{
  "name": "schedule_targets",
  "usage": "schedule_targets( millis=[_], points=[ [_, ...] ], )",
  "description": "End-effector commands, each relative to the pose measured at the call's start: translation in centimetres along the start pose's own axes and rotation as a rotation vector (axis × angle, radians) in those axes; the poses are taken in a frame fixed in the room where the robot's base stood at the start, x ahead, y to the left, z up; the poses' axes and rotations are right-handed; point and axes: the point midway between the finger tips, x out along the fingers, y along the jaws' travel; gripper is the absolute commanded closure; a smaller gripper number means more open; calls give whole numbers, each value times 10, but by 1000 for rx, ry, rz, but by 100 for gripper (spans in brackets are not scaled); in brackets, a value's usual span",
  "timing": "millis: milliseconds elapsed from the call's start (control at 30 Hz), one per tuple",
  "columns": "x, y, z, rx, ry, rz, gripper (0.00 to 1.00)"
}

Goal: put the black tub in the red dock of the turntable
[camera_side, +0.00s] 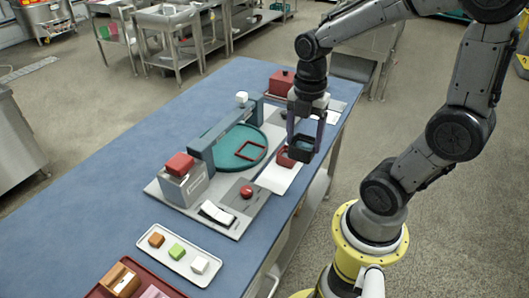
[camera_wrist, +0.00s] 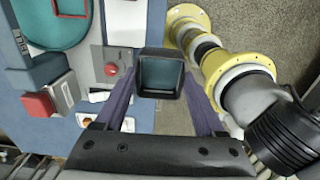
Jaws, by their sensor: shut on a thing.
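My gripper (camera_side: 305,138) is shut on the black tub (camera_side: 302,149), with one finger on each side of it. The tub is held upright near the right edge of the blue table, and a small red tub lies just beside or below it. In the wrist view, the open, empty tub (camera_wrist: 160,75) sits between the fingers. The round teal turntable (camera_side: 228,157) lies to its left, and the red square dock (camera_side: 238,155) is an outline on its right part. In the wrist view the turntable (camera_wrist: 50,28) is at the upper left, partly cut off.
A grey bridge (camera_side: 222,135) spans the turntable. A grey block with a red top (camera_side: 180,166) and a red button (camera_side: 247,192) stand in front. A white tray (camera_side: 178,254) holds small blocks. A red box (camera_side: 281,82) is at the back. A white sheet (camera_side: 277,179) lies beside the turntable.

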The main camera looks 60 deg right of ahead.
Motion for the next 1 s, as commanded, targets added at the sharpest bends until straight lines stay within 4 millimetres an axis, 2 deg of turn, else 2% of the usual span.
schedule_targets(
  millis=[33,200,367,467,833,1000],
  points=[
    [-3,16,7,-1,1,-3,84],
    [-6,53,25,-3,1,-2,84],
    [1,69,34,8,1,-4,84],
    [10,78,39,11,2,-4,84],
    [46,151,67,12,1,-2,84],
    [76,174,76,12,2,-5,84]
  ],
)
